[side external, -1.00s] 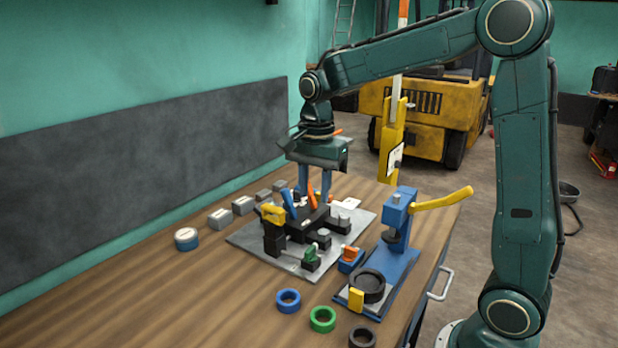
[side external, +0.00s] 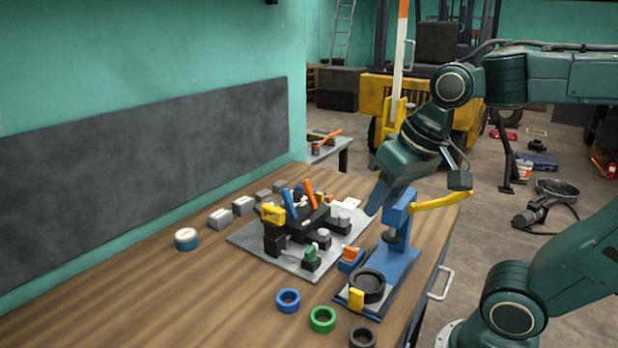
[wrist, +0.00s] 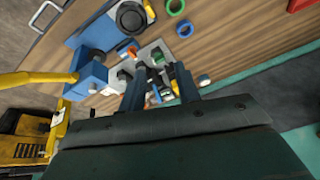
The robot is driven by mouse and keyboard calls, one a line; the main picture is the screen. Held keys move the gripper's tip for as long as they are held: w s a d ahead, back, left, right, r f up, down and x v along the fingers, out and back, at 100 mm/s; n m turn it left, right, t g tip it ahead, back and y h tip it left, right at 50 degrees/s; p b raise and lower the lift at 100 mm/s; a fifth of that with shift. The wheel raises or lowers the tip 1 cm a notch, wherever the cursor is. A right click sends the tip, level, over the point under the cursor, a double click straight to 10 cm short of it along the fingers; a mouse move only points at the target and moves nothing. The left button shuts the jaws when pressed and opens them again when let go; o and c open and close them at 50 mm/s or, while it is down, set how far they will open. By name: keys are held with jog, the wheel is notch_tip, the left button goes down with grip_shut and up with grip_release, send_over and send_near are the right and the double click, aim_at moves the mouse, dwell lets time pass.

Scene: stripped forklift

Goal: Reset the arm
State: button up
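My gripper (side external: 376,200) is raised and tilted above the far right part of the workbench, its blue fingers pointing down and left. In the side view the fingers overlap each other, close to the head of the blue press (side external: 398,212); I cannot tell the exact gap. In the wrist view my gripper (wrist: 160,80) shows two fingers apart with nothing held between them. The grey fixture plate (side external: 248,237) with its black block and blue and orange levers lies beyond the fingers. The gripper is clear of it.
The press has a yellow handle (side external: 445,200) sticking out right. A blue ring (side external: 288,301), a green ring (side external: 322,320) and a dark ring (side external: 362,337) lie at the front of the bench. Grey blocks and a round blue-white piece (side external: 186,239) sit left. A forklift (side external: 375,95) stands behind.

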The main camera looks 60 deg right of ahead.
jog(key=s+n, duration=0.1)
jog(key=s+f+n, duration=0.1)
jog(key=s+n+t, duration=0.1)
jog(key=s, duration=0.1)
jog(key=shift+a+f+n, duration=0.15)
jog(key=shift+a+n, duration=0.15)
jog(key=shift+a, duration=0.05)
